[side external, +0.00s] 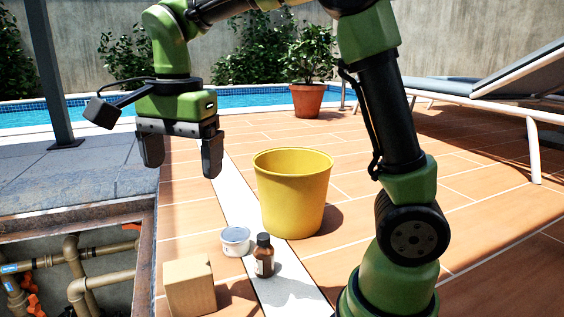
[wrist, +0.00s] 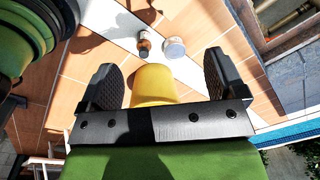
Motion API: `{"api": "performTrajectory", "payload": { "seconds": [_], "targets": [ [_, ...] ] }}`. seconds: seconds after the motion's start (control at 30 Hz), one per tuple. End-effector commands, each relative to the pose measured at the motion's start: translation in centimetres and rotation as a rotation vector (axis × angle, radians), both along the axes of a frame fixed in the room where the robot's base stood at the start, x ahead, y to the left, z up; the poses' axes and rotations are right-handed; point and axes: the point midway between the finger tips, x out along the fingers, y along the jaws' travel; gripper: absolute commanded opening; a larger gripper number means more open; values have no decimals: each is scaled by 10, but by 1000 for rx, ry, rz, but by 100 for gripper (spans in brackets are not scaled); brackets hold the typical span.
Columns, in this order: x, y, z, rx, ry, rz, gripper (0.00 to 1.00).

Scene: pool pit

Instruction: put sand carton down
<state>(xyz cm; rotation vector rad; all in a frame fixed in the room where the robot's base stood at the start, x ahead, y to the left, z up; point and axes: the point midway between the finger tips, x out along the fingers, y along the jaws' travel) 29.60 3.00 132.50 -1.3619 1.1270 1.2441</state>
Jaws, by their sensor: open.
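The sand carton (side external: 190,285), a tan box, stands on the terrace tiles at the front, close to the pit's edge. It is apart from my gripper, and I cannot make it out clearly in the wrist view. My gripper (side external: 182,158) is open and empty, raised well above the floor, up and behind the carton in the side view. In the wrist view its two dark fingers (wrist: 160,80) are spread wide, with the yellow bucket (wrist: 153,85) showing between them below.
The yellow bucket (side external: 291,200), a white tin (side external: 235,241) and a brown bottle (side external: 264,256) stand right of the carton. An open pit with pipes (side external: 80,270) lies left. A potted plant (side external: 307,98), a lounger (side external: 500,85) and the pool are behind.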

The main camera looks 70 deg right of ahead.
Motion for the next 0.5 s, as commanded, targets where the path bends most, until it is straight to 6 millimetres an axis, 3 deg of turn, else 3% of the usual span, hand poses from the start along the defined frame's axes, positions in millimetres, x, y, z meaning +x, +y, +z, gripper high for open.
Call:
{"api": "performTrajectory", "payload": {
  "seconds": [0.1,0.2,0.4,0.5],
  "targets": [
    [-41,-4,23,35,-132,271,89],
    [-74,-4,30,26,-253,495,89],
    [-127,-4,25,-73,-472,850,89],
    [-142,-3,19,-129,-540,958,89]
  ]
}}
